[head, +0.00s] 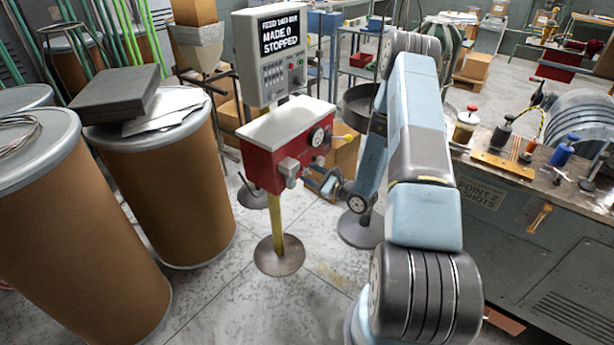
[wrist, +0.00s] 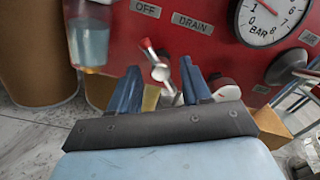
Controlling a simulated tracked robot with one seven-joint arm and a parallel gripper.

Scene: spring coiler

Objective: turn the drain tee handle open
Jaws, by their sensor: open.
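The drain tee handle (wrist: 160,72) shows in the wrist view as a small metal bar with a red tip, on the red panel (wrist: 200,55) below the DRAIN label (wrist: 193,22). It stands nearly upright, its red tip leaning slightly left towards the OFF label (wrist: 145,8). My gripper (wrist: 160,66) is open, its blue fingers on either side of the handle in this view. Whether they touch it or how deep they reach, I cannot tell. In the head view my gripper (head: 318,180) is at the lower right of the red unit (head: 262,165); the handle is not clear there.
A clear bowl with bluish liquid (wrist: 88,42) hangs at the left. Brown drums (head: 170,190) stand left of the unit, a workbench (head: 540,230) at the right.

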